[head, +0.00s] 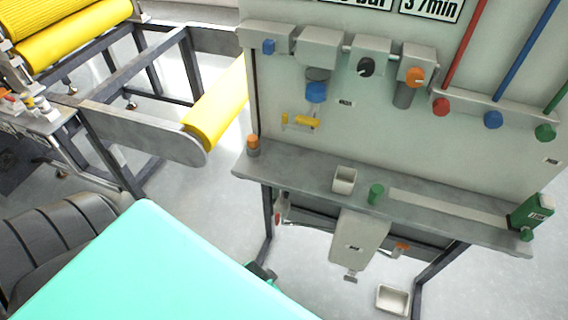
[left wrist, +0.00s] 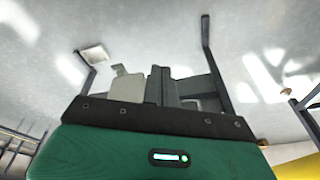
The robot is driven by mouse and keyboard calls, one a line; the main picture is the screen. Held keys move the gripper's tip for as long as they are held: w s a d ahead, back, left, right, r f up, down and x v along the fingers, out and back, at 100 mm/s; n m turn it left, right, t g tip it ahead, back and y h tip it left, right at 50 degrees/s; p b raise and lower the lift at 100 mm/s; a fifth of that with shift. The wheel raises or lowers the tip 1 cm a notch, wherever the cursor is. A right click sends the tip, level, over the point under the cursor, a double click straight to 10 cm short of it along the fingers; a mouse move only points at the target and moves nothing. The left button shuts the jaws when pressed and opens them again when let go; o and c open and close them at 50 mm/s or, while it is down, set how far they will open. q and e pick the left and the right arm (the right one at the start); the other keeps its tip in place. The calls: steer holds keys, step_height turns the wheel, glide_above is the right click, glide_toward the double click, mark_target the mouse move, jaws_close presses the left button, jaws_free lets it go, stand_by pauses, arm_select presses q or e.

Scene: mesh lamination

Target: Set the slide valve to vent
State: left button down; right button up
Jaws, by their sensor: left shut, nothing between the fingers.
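The upright panel (head: 345,150) carries several fittings in the head view, and no label picks out the slide valve. A fitting with a yellow handle (head: 307,121) sits lower, beneath a blue-capped unit (head: 316,92). I cannot tell the valve's setting. My left gripper (left wrist: 162,84) is shut and empty in the left wrist view. In the head view only a small dark part of it (head: 262,272) shows past my teal arm housing, below the panel's shelf and apart from the fittings. My right gripper is not visible.
A grey shelf (head: 300,168) juts from the panel, holding a small cup (head: 344,179) and a green knob (head: 376,193). A grey box (head: 359,240) hangs below it. A tray (head: 393,299) lies on the floor. A yellow roller machine (head: 85,40) stands left.

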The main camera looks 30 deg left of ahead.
arm_select(q)
steer(key=w+a+r+m+t+y+p, duration=0.1)
steer(key=w+r, duration=0.2)
steer(key=r, duration=0.6)
steer(key=w+r+t+y, duration=0.1)
steer(key=w+r, duration=0.2)
steer(key=r, duration=0.7)
steer(key=m+t+y, duration=0.3)
steer(key=t+y, duration=0.1)
steer(key=y, duration=0.9)
glide_toward(275, 46)
steer(key=v, duration=0.4)
steer(key=shift+s+f, duration=0.2)
steer(key=shift+f, duration=0.15)
steer(key=p+x, duration=0.1)
steer(key=x, duration=0.2)
steer(key=p+x, duration=0.1)
steer(key=x, duration=0.1)
steer(key=p+x, duration=0.2)
steer(key=x, duration=0.1)
steer(key=shift+w+a+r, duration=0.25)
steer(key=shift+r, duration=0.05)
steer(key=shift+w+a+f, duration=0.1)
steer(key=shift+w+a, duration=0.25)
steer(key=shift+a, duration=0.2)
